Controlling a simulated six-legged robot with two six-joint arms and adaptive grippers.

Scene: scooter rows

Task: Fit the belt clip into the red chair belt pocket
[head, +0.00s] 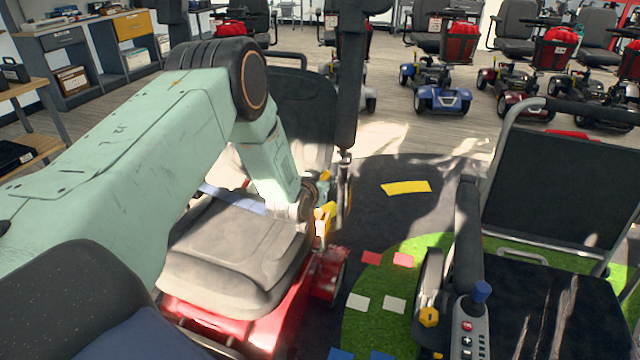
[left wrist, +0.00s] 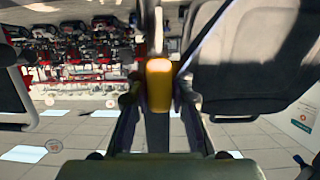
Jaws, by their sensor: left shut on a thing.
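The red chair is a scooter with a grey seat (head: 235,250) and red base (head: 265,320), left of centre in the head view. My left gripper (head: 322,205) is at the right side of this seat. It is shut on a yellow piece, which I take to be the belt clip (left wrist: 159,85), seen between the fingers in the left wrist view. Yellow also shows at the gripper in the head view, but I cannot tell clip from pocket there. The belt pocket is not clearly visible, and I cannot tell whether the clip touches it. My right gripper is not in view.
A green mat (head: 375,315) with coloured patches lies between the chairs. Several scooters line the back; shelves (head: 85,60) stand at left.

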